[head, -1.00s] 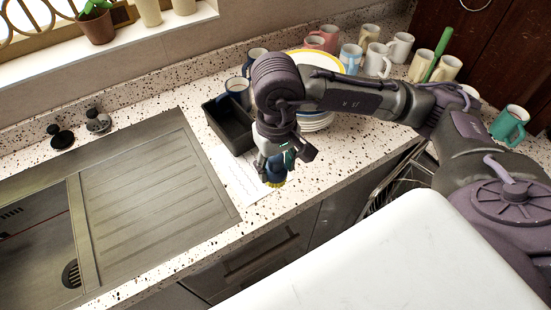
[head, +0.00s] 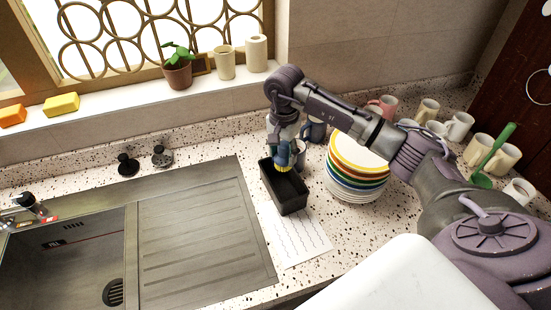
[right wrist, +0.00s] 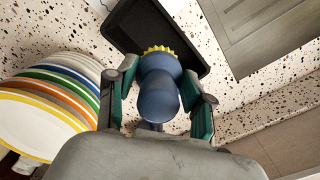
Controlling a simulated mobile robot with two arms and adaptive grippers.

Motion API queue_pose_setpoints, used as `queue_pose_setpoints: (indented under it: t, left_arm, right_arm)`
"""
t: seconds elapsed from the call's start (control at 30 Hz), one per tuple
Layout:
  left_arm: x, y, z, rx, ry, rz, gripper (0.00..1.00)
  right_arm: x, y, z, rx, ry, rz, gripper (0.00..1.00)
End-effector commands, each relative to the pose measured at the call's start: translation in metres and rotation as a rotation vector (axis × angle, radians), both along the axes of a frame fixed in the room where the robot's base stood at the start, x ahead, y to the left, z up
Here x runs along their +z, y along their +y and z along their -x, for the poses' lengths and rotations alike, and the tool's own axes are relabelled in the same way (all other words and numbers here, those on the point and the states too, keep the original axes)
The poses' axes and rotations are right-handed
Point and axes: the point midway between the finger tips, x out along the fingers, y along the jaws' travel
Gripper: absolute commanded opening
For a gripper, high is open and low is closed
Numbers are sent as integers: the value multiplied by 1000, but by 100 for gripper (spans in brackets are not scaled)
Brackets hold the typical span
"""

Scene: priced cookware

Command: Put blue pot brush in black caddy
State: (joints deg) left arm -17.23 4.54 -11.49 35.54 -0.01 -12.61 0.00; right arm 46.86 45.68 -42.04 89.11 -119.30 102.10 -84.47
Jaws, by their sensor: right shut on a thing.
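The black caddy (head: 287,197) is an open rectangular box on the speckled counter, between the drainboard and the plate stack. My right gripper (head: 283,152) is shut on the blue pot brush (head: 284,160), with the brush's yellow bristles pointing down. In the head view the brush is over the far end of the caddy. In the right wrist view the brush's rounded blue handle (right wrist: 158,95) is between the fingers, and the dark caddy (right wrist: 150,30) lies behind the bristles. I cannot tell the exact height of the bristles over the caddy. My left gripper is not in view.
A stack of coloured-rim plates (head: 356,170) stands right of the caddy, and mugs (head: 300,150) stand behind it. A paper sheet (head: 297,236) lies in front. The steel drainboard (head: 195,230) is clear on the left. Several more mugs stand at the right.

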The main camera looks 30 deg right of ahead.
Motion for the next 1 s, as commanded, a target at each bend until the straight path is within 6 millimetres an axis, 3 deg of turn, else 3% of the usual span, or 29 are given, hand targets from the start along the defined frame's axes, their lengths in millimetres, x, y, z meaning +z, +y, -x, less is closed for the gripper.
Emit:
queue_pose_setpoints:
  t: [0.7, 1.0]
  left_arm:
    - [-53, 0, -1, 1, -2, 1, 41]
    - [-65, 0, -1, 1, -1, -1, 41]
  right_arm:
    - [-97, 1, 1, 3, 2, -1, 11]
    - [-112, 0, 0, 4, -1, 1, 11]
